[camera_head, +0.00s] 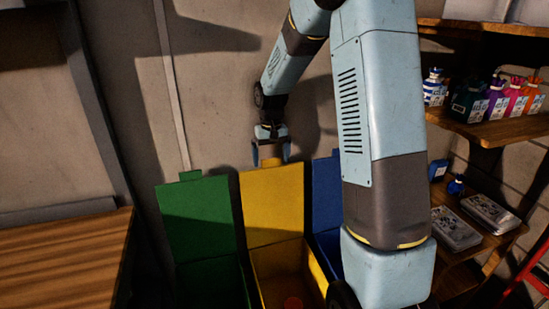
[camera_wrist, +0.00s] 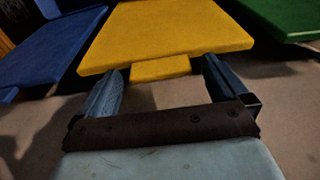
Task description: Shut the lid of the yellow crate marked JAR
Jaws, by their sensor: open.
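The yellow crate (camera_head: 258,264) stands between a green and a blue crate, and its lid (camera_head: 271,205) is raised upright at the back. A round reddish thing (camera_head: 293,303) lies inside it. No JAR marking is readable. My gripper (camera_head: 270,157) is at the top edge of the yellow lid in the head view. In the wrist view the yellow lid (camera_wrist: 170,35) fills the upper middle, and its small tab (camera_wrist: 160,69) lies between the fingers of my open gripper (camera_wrist: 160,82). I cannot tell whether the fingers touch the lid.
The green crate's lid (camera_head: 198,215) and the blue crate's lid (camera_head: 325,190) also stand open on either side. A wooden table (camera_head: 60,262) is at left. Shelves (camera_head: 490,128) with several bottles are at right. A wall is close behind the lids.

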